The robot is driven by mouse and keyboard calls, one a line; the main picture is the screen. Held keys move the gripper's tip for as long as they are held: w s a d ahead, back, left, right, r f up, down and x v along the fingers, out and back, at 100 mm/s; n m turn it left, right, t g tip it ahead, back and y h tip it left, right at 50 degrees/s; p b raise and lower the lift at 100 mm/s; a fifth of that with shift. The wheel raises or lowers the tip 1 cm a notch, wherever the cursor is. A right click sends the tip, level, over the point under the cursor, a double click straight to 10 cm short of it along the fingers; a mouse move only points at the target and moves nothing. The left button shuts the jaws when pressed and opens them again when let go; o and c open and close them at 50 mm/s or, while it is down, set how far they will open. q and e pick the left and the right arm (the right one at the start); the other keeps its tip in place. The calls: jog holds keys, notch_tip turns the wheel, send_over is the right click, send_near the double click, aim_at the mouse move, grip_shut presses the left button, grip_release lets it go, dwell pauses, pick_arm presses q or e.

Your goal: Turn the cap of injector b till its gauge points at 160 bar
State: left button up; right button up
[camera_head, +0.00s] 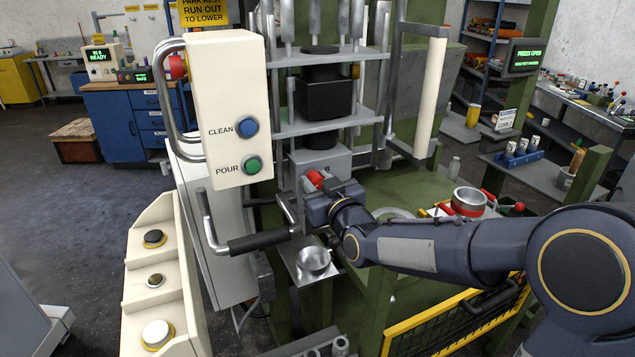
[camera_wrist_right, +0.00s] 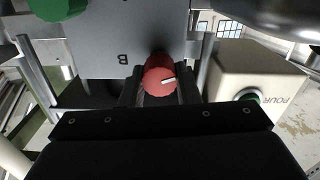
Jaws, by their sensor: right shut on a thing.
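The red cap (camera_wrist_right: 159,76) has a white mark on its face and sits on a grey block (camera_wrist_right: 115,40) with the letter B, upside down in the right wrist view. In the head view the red cap (camera_head: 316,179) shows just above my right gripper (camera_head: 325,188). My right gripper (camera_wrist_right: 158,90) is shut on the red cap, one finger on each side. The white mark points to the right in the wrist view. I cannot make out a gauge in either view. My left gripper is out of view.
A cream panel (camera_head: 225,110) with CLEAN and POUR buttons stands left of the block. A black-handled lever (camera_head: 262,242) and a metal bowl (camera_head: 314,259) are below. A green knob (camera_wrist_right: 57,8) is at the wrist view's top left. A pot (camera_head: 468,201) stands right.

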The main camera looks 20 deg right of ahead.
jog(key=shift+f+n+b, duration=0.1)
jog(key=shift+n+b, duration=0.75)
jog(key=shift+n, duration=0.35)
jog(key=shift+a+n+b, duration=0.1)
jog(key=shift+n+b, duration=0.25)
jog(key=shift+n, duration=1.55)
jog(key=o, duration=1)
